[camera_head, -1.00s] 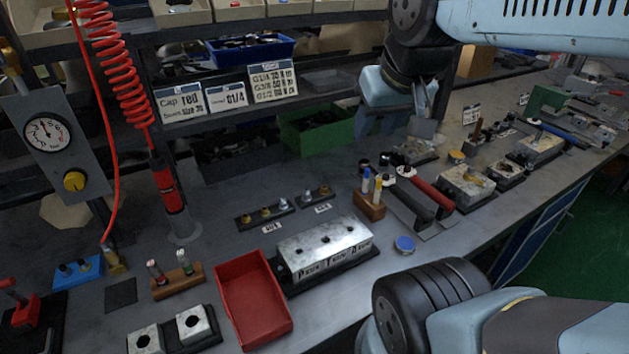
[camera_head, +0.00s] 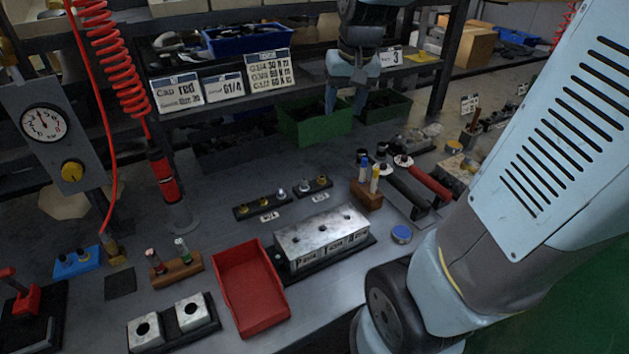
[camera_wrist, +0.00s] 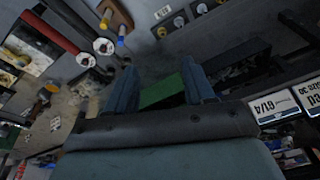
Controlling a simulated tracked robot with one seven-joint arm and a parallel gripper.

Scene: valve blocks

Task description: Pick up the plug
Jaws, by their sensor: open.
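Small gold and silver plugs (camera_head: 281,192) stand in two short black racks on the bench, left of centre and behind the silver valve block (camera_head: 322,236). I cannot tell which one is meant. They also show as small round heads at the top of the wrist view (camera_wrist: 180,22). My gripper (camera_head: 345,105) hangs fingers down at the back of the bench, in front of the shelf and over the green bin (camera_head: 315,128). Its two blue fingers are apart and nothing is between them in the wrist view (camera_wrist: 158,72). It is well behind the racks and touches none of the plugs.
A red tray (camera_head: 250,290) lies left of the valve block. A wooden holder (camera_head: 366,195) with coloured pieces and the black and red handled tools (camera_head: 425,182) stand to its right. Shelf labels (camera_head: 222,87) edge the shelf behind. The bench between racks and shelf is mostly clear.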

